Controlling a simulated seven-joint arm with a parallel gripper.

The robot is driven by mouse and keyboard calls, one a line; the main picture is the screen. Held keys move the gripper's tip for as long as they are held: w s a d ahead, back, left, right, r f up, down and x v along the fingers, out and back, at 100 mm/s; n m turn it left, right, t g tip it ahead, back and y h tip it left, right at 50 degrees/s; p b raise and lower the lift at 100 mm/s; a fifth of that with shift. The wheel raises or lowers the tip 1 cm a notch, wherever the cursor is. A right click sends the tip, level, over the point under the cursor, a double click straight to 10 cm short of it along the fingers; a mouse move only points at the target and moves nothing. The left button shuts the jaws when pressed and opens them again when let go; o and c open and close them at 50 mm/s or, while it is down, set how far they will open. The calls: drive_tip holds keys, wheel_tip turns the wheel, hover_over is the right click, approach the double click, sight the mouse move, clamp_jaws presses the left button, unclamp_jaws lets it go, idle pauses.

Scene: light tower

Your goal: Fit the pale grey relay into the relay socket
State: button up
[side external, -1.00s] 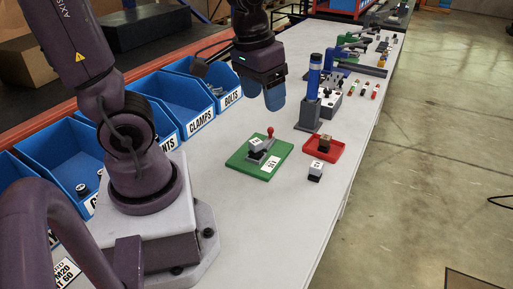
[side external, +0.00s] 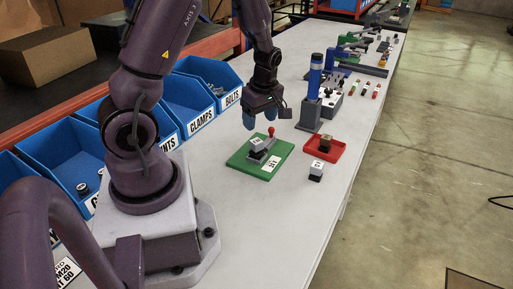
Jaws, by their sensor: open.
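A pale grey relay (side external: 316,171) with a marked white top and a dark lower part stands on the bench in front of the red tray. The green board (side external: 238,162) carries the grey relay socket (side external: 267,146) with a red-knobbed lever (side external: 271,131). Another small block (side external: 256,142) with a white marked top and dark lower part is at the socket's left end; I cannot tell whether it is seated.
A red tray (side external: 339,151) holds a brown block (side external: 325,143). A grey stand with a blue post (side external: 314,78) rises right of my gripper. Blue bins (side external: 205,75) line the left side. The bench front is clear.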

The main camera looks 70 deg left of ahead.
sight(257, 141)
drive_tip(key=f, duration=0.3)
drive_tip(key=a+f, duration=0.1)
drive_tip(key=f, duration=0.5)
drive_tip(key=shift+s+a+f, duration=0.15)
drive_tip(key=shift+s+f, duration=0.1)
drive_tip(key=shift+f, duration=0.15)
drive_tip(key=c, duration=1.1)
drive_tip(key=shift+o, duration=0.2)
drive_tip(key=shift+r, duration=0.2)
wheel_tip(257, 141, up, 9)
drive_tip(key=shift+f, duration=0.2)
drive_tip(key=f+n, duration=0.1)
drive_tip(key=n, duration=0.1)
drive_tip(key=f+n, duration=0.1)
drive_tip(key=n, duration=0.1)
drive_tip(key=shift+g, duration=0.3)
